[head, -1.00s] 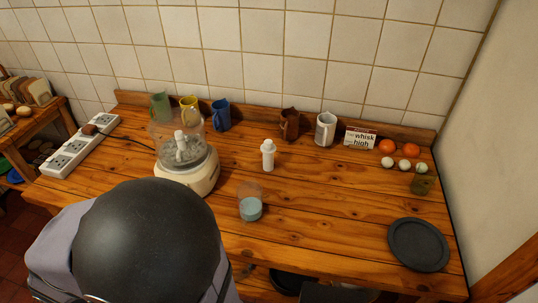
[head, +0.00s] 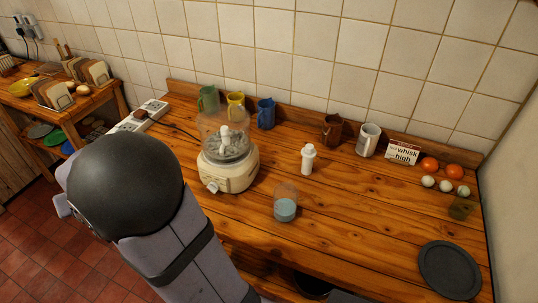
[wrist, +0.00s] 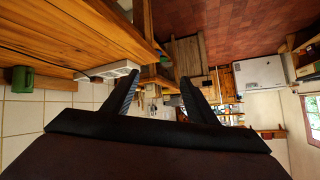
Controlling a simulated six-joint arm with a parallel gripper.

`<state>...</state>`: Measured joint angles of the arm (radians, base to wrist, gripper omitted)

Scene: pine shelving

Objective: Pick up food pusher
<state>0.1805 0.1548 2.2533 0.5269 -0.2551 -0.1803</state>
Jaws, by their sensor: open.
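The food pusher looks to be the white plastic piece (head: 308,159) standing upright on the wooden counter, right of the food processor (head: 229,173). The processor has a cream base and a clear bowl with a white part inside. My gripper (wrist: 158,92) shows in the wrist view with its two dark fingers spread apart and nothing between them. It faces out over the room, away from the pusher, which is not visible in that view. In the head view my arm covers the front left, and my gripper is not visible.
A clear cup with blue contents (head: 285,208) stands in front of the pusher. Several mugs line the wall, including a blue one (head: 266,113). A sign (head: 402,151), oranges, eggs and a dark plate (head: 449,270) are to the right. The power strip (head: 137,116) is left.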

